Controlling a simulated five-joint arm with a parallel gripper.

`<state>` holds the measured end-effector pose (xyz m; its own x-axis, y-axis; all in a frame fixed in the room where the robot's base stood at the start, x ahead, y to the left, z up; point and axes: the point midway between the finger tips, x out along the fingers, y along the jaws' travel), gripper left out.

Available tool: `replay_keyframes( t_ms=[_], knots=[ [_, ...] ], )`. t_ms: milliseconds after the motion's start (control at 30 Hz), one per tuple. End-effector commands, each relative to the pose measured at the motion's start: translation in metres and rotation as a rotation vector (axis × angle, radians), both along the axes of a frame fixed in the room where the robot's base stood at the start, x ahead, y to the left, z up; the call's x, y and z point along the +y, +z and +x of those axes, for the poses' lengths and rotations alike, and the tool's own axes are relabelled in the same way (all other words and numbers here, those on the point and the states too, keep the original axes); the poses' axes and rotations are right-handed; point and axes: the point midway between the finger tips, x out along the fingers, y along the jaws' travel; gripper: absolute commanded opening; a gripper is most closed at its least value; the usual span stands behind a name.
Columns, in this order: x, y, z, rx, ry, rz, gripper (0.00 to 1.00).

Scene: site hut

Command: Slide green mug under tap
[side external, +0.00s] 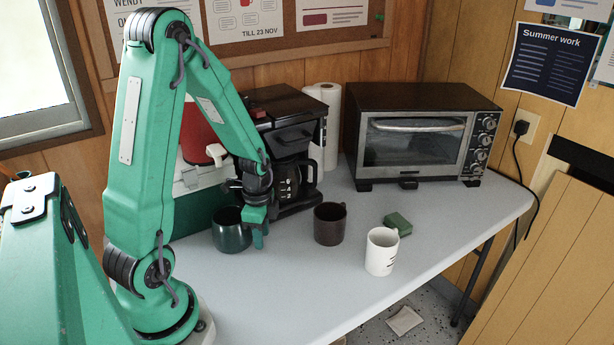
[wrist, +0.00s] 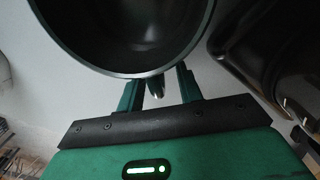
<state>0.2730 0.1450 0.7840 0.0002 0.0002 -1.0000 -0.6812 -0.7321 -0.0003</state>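The dark green mug (side external: 231,236) stands upright on the grey table, in front of a green box and lower in the picture than the white tap (side external: 216,153). The tap sticks out of a red cooler (side external: 197,130). My gripper (side external: 259,232) is low at the mug's right side. In the wrist view the mug (wrist: 120,40) fills the top, its rim towards me. A handle-like piece stands between the two fingers of my gripper (wrist: 157,80). A gap shows beside the right finger, so the fingers look open around it. The tap is not in the wrist view.
A coffee maker (side external: 290,145) stands close behind my gripper. A dark brown mug (side external: 329,226), a white mug (side external: 382,254) and a green sponge (side external: 398,224) are to the right. A toaster oven (side external: 415,140) stands at the back. The table's front (side external: 290,300) is clear.

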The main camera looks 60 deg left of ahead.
Motion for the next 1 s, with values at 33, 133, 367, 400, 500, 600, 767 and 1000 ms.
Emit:
replay_keyframes(
  t_ms=[33,133,367,400,500,600,767,1000],
  knots=[
    [0.000,0.000,0.000,0.000,0.000,0.000,0.36],
    [0.000,0.000,0.000,0.001,0.000,-0.001,0.36],
    [0.000,0.004,0.000,0.000,0.000,0.000,0.36],
    [0.000,0.005,0.000,0.000,0.000,0.000,0.36],
    [0.000,0.011,0.001,-0.002,0.000,0.001,0.36],
    [0.000,0.019,0.001,-0.003,0.000,0.002,0.36],
    [0.000,0.038,0.001,-0.004,0.000,0.002,0.36],
    [-0.028,0.057,-0.001,-0.002,-0.006,0.001,0.36]
  ],
)
